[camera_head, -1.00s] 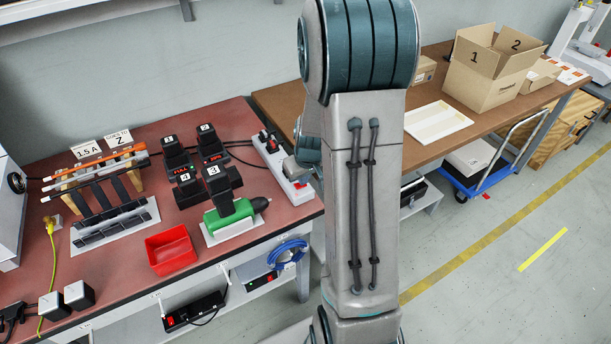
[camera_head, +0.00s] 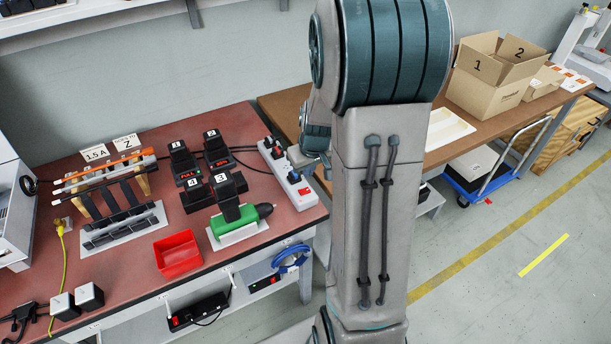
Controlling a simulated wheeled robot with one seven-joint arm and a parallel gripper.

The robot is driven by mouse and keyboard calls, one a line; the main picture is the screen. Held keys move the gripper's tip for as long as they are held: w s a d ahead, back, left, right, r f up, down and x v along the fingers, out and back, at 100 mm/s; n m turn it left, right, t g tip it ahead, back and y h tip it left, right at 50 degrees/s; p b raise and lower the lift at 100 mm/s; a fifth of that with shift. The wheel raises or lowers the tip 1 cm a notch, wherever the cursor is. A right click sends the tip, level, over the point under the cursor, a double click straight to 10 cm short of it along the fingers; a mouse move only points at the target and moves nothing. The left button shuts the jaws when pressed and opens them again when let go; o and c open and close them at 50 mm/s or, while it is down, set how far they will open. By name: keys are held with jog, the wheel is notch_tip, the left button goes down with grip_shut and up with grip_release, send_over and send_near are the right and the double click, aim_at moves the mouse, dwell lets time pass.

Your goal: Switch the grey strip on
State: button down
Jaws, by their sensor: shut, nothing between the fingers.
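A light grey power strip (camera_head: 274,158) lies along the right end of the red-topped table, with dark plugs (camera_head: 271,146) in its far end. A red rocker switch (camera_head: 304,191) shows at its near end; whether it is on or off is too small to tell. My gripper (camera_head: 296,167) shows only in part, beside my arm, low over the right side of the strip. Its fingers look shut and empty. I cannot tell whether they touch the strip; my arm hides part of the space to the right.
Numbered chargers (camera_head: 200,165), a green and black power drill (camera_head: 233,215) and a red bin (camera_head: 178,254) stand left of the strip. Dark strips with red switches (camera_head: 200,311) sit below the tabletop. A brown table (camera_head: 435,155) with a cardboard box (camera_head: 486,85) is behind my arm.

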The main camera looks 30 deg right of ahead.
jog(key=d+v, duration=0.1)
jog(key=v, duration=0.6)
jog(key=shift+d+r, duration=0.15)
jog(key=shift+d, duration=0.2)
jog(key=shift+s, duration=0.1)
jog(key=s+a+r, duration=0.3)
jog(key=s+a, duration=0.4)
jog(key=s+a+r+p, duration=0.1)
jog(key=s+a+r, duration=0.2)
jog(key=s+a, duration=0.4)
jog(key=shift+s+a+r+m+g, duration=0.2)
jog(key=shift+s+r+m+g, duration=0.15)
jog(key=shift+s, duration=0.45)
